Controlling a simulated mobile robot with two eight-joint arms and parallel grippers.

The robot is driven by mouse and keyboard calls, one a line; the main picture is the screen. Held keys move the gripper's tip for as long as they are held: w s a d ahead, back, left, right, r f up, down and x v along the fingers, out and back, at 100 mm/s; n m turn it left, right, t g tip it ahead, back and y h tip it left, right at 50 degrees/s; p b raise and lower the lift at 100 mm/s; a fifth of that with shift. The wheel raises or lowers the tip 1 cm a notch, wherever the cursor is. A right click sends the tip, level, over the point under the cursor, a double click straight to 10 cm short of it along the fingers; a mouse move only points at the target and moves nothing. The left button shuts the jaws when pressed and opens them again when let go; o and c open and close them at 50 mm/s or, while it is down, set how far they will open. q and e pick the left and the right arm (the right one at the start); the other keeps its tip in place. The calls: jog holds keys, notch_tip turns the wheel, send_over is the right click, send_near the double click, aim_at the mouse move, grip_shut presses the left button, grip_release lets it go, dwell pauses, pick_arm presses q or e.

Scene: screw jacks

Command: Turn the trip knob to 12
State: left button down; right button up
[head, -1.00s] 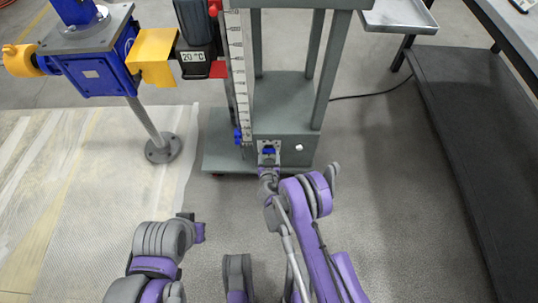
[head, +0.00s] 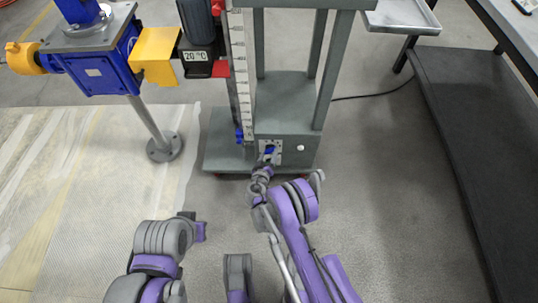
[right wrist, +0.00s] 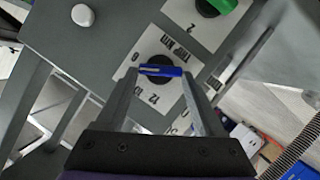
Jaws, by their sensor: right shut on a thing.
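The trip knob is a blue bar (right wrist: 160,71) on a round black base, on a white plate (right wrist: 186,44) lettered TRIP MM. My right gripper (right wrist: 160,76) is shut on the bar, one finger at each end. In the head view the blue knob (head: 270,149) is low on the grey stand, with my right gripper (head: 266,163) against it.
A green knob (right wrist: 222,4) on another white plate and a white button (right wrist: 82,15) are close by on the same panel. The grey stand (head: 285,100) carries a white scale (head: 240,75).

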dwell(0.4)
jog(key=o, duration=1.4)
jog(key=shift+s+a, duration=0.1)
jog(key=p+v, duration=0.2)
jog(key=v, duration=0.8)
jog(key=shift+s+a, duration=0.15)
jog(key=shift+s, duration=0.15)
